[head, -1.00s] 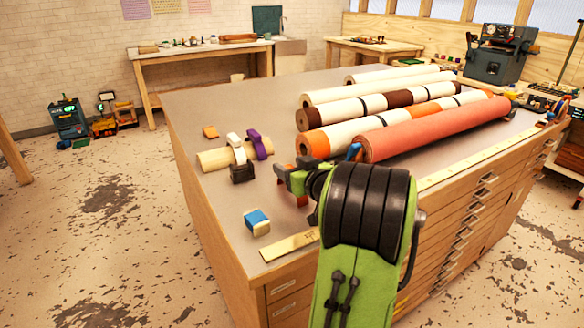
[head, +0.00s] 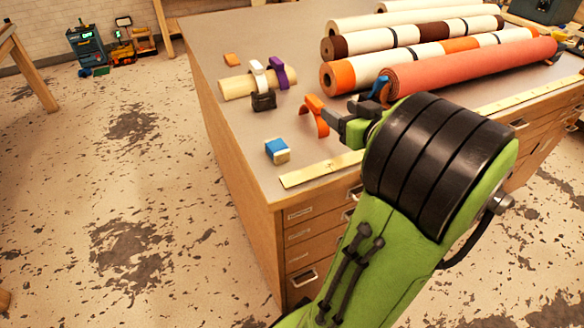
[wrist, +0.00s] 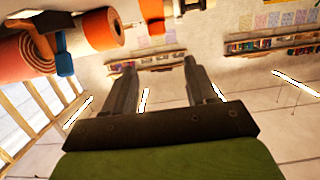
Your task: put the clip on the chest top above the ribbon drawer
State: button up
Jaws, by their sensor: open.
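An orange clip (head: 314,116) stands on the grey chest top (head: 235,128), near the front edge and left of the rolls. A brass strip (head: 321,169) lies along the edge in front of it. My gripper (head: 333,122) is just right of the clip, its fingertips close to it; whether they touch is unclear. The wrist view shows the two fingers (wrist: 155,72) apart with nothing between them.
A wooden dowel (head: 233,88) carries a white clip (head: 258,74) and a purple clip (head: 278,72); a black clip (head: 264,101) is beside it. A blue-and-cream block (head: 277,151) lies nearby. A red roll (head: 470,66) with a blue clip (head: 380,88) is behind my gripper.

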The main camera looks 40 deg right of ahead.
jog(key=w+a+y, duration=0.1)
jog(key=a, duration=0.1)
jog(key=w+a+n+y, duration=0.1)
jog(key=a, duration=0.1)
jog(key=w+a+f+g, duration=0.1)
jog(key=a, duration=0.1)
jog(key=shift+w+a+n+y, duration=0.15)
jog(key=shift+w+n+y, duration=0.1)
jog(key=shift+n+y, duration=0.15)
jog(key=a+f+g+y, duration=0.1)
jog(key=a, duration=0.3)
jog(key=w+a+n+g+y, duration=0.1)
jog(key=a, duration=0.3)
jog(key=a+f+n+g+y, duration=0.1)
jog(key=a, duration=0.4)
jog(key=shift+w+f, duration=0.2)
jog(key=shift+f, duration=0.15)
jog(key=s+a+f+g, duration=0.1)
jog(key=s+a+g, duration=0.1)
jog(key=s+a, duration=0.3)
jog(key=s+a+f+g+h, duration=0.1)
jog(key=s+a+f+g, duration=0.1)
jog(key=s+a, duration=0.3)
jog(key=s+g, duration=0.1)
jog(key=s, duration=0.3)
jog(key=shift+a+f, duration=0.15)
jog(key=shift+a, duration=0.2)
